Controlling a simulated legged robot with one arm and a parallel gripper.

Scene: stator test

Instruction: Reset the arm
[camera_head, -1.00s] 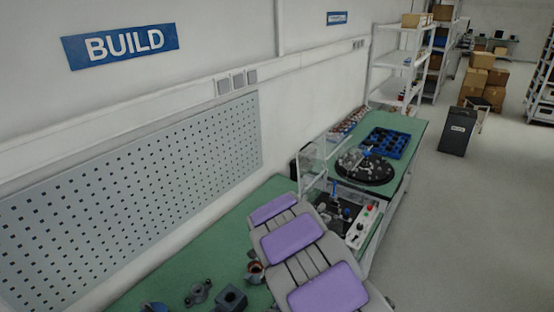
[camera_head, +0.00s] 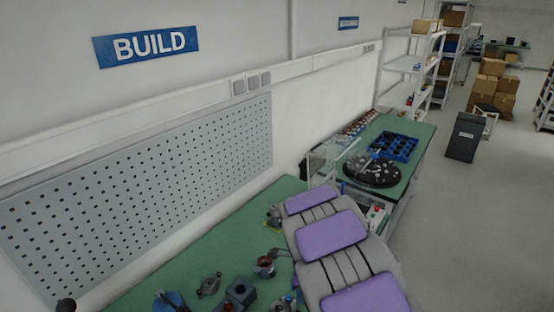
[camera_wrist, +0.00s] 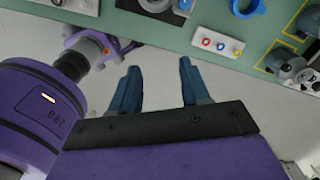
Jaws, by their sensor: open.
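In the wrist view my gripper (camera_wrist: 158,66) has its two blue-grey fingers apart, with nothing between them. The grey floor shows behind the fingers, and the bench edge lies beyond the tips. My gripper cannot be made out in the head view. A grey and purple part of my own body covers part of the bench there.
A white block with coloured rings (camera_wrist: 218,43) lies near the bench edge.

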